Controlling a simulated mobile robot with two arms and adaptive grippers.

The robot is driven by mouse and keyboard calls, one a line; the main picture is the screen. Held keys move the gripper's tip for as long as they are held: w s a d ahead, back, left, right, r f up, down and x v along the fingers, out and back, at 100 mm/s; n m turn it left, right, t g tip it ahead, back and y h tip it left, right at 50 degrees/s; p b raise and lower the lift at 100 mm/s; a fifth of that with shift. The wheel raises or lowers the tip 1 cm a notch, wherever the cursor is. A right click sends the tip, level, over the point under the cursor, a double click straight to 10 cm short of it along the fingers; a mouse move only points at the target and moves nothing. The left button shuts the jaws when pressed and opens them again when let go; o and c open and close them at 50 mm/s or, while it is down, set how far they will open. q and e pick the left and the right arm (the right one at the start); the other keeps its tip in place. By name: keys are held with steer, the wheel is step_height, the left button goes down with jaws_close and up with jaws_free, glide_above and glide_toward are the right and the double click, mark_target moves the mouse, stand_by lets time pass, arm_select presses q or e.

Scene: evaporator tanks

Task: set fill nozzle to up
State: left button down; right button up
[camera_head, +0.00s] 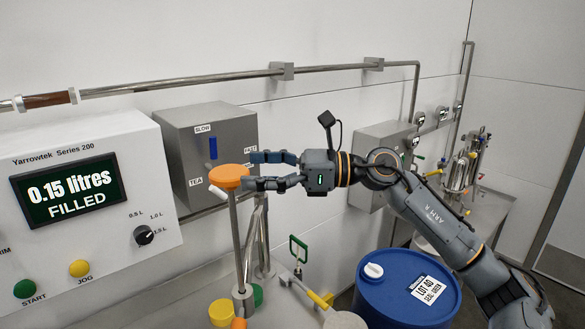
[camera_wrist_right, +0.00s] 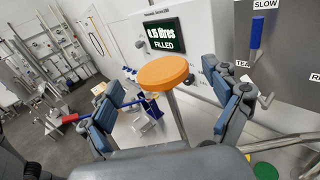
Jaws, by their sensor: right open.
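An orange round knob (camera_head: 228,176) tops an upright steel post (camera_head: 238,245), and no label on it shows, so I cannot tell for certain whether it is the fill nozzle. My right gripper (camera_head: 250,171) is open, its fingertips just right of the knob in the head view. In the right wrist view, the orange knob (camera_wrist_right: 163,72) shows between the two spread fingers, which are not closed on it. Whether a finger touches it is unclear. The post's lower end stands in a grey collar on the bench. My left gripper is out of view.
A white filler panel (camera_head: 85,195) reading "0.15 litres FILLED" stands left. A grey box (camera_head: 208,150) with a blue lever is behind the knob. A green-handled part (camera_head: 298,249) and yellow and green cups (camera_head: 222,312) are near the post. A blue drum (camera_head: 406,288) stands right.

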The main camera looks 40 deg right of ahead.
steer(key=v, duration=0.7)
steer(key=shift+s+d, duration=0.1)
stand_by(0.4)
